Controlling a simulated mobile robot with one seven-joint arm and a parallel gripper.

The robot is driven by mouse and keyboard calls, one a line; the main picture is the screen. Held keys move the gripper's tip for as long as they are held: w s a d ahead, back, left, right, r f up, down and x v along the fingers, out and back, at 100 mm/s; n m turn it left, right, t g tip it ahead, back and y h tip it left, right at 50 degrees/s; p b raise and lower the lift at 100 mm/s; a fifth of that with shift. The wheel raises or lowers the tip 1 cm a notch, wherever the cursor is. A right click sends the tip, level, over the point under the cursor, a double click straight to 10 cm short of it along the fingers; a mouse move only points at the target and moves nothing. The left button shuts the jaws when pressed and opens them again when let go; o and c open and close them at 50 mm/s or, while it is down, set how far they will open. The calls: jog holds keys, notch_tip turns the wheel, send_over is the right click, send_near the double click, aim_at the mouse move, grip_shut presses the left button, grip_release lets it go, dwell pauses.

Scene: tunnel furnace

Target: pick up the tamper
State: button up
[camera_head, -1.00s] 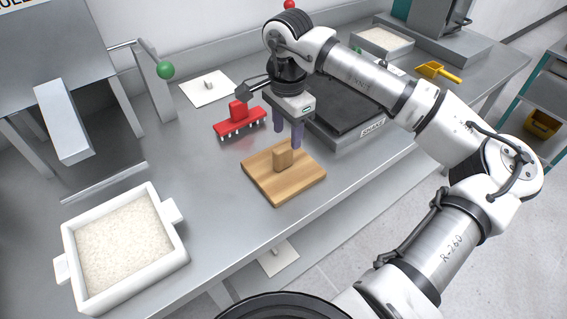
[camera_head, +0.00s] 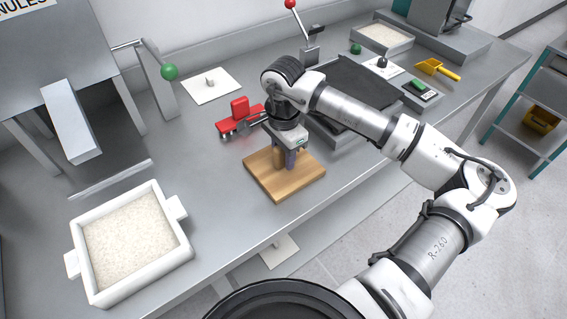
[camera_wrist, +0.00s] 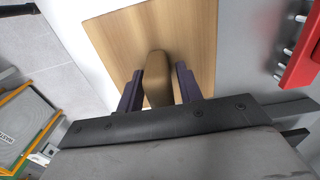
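The tamper (camera_head: 277,188) is a square wooden board with an upright wooden handle, lying flat on the steel table in the head view. My gripper (camera_head: 285,158) is directly above it, pointing down. In the wrist view, the tamper's rounded handle (camera_wrist: 157,72) stands between the two dark purple fingers of my gripper (camera_wrist: 158,90). The fingers are open, one on each side of the handle, with narrow gaps visible. In the head view the fingers and wrist hide most of the handle.
A red toothed tool (camera_head: 238,112) lies close behind and left of my gripper. A dark-topped machine (camera_head: 350,95) stands behind right. A white tray of pale granules (camera_head: 130,240) is at front left. The table is clear between tray and board.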

grip_shut()
jog(key=shift+r, duration=0.1)
notch_tip(320, 180, up, 20)
jog(key=b, duration=0.3)
jog(key=shift+b, duration=0.4)
